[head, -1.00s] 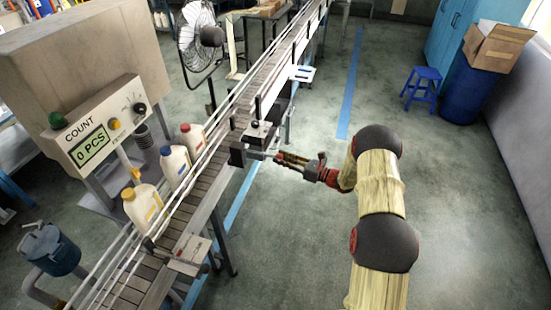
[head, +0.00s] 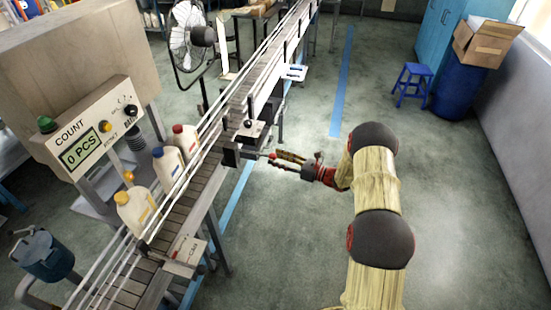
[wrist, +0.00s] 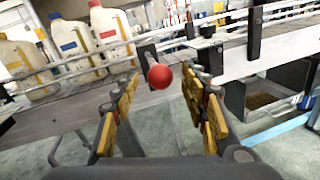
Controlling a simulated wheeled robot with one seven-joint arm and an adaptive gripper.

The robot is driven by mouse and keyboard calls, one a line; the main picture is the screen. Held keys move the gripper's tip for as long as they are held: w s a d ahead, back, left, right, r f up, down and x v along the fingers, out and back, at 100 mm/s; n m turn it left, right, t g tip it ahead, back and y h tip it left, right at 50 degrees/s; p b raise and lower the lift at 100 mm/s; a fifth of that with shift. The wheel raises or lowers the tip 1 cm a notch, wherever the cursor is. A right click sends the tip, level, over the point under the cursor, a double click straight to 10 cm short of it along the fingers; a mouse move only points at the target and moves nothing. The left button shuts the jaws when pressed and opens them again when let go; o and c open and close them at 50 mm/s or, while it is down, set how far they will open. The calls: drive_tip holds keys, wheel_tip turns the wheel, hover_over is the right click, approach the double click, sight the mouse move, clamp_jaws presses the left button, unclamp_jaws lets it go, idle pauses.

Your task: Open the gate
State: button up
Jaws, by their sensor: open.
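The gate's handle is a thin rod ending in a red ball knob (wrist: 160,76), which sticks out from the side of the conveyor (head: 185,205). In the head view the rod comes out of a dark box-like mechanism (head: 232,152) on the conveyor's near side. My gripper (head: 282,159) reaches toward it from the right. In the wrist view its yellow-padded fingers are spread open, with the red knob showing between and slightly beyond the fingertips. I cannot tell whether either finger touches the knob.
White bottles with yellow (head: 135,207), blue (head: 168,165) and red (head: 186,140) caps stand upright on the belt behind guard rails. A counter panel (head: 95,138) reads 0 PCS. A fan (head: 188,38) stands behind. The floor right of the conveyor is mostly clear.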

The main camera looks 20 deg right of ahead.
drive_tip(key=v, duration=1)
drive_tip(key=shift+s+d, duration=0.2)
